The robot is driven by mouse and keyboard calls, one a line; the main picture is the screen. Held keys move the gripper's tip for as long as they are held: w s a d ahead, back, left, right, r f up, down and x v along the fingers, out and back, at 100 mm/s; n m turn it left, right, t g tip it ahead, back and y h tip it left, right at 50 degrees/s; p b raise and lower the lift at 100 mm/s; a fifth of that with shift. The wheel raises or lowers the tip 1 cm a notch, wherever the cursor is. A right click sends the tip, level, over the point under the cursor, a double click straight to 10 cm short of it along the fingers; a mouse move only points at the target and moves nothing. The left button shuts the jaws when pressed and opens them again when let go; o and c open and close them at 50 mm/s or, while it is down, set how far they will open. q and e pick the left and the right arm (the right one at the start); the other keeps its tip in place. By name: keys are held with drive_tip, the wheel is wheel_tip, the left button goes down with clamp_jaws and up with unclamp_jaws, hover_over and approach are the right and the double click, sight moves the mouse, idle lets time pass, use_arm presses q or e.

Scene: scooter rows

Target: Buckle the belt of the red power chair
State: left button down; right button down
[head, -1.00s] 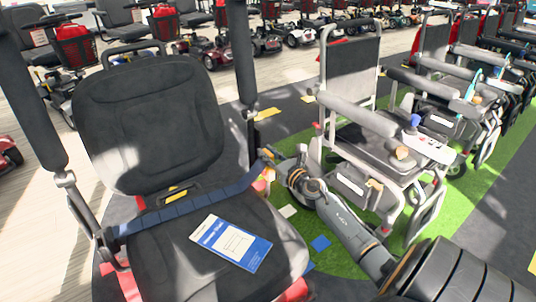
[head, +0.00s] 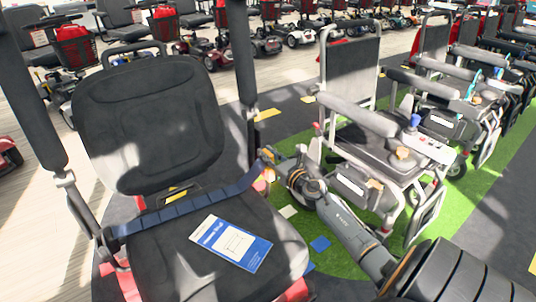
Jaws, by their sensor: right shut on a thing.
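The red power chair (head: 150,125) fills the left, with a black seat and backrest, red base parts and both armrests swung up. Its dark blue belt (head: 175,211) runs across the rear of the seat, from the left side up to the right edge. My right gripper (head: 268,157) is beside the chair's right edge, shut on the belt's right end. The jaws cover that end, and I cannot tell whether it is latched. My left gripper is out of view.
A blue and white leaflet (head: 231,242) lies on the seat. A grey wheelchair (head: 365,145) stands close on the right, behind my right arm, with more chairs in a row beyond it. Scooters (head: 205,45) line the back. Coloured cards lie on the floor.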

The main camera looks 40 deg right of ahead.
drive_tip(key=shift+s+a+f, duration=0.1)
drive_tip(key=shift+a+f, duration=0.1)
drive_tip(key=shift+f, duration=0.45)
drive_tip(key=c, duration=1.1)
unclamp_jaws()
drive_tip(key=shift+d, duration=0.1)
drive_tip(key=shift+r, duration=0.25)
drive_tip(key=s, duration=0.4)
drive_tip(key=s+a, duration=0.1)
drive_tip(key=s, duration=0.6)
drive_tip(key=shift+s+a, duration=0.2)
drive_tip(key=shift+s, duration=0.2)
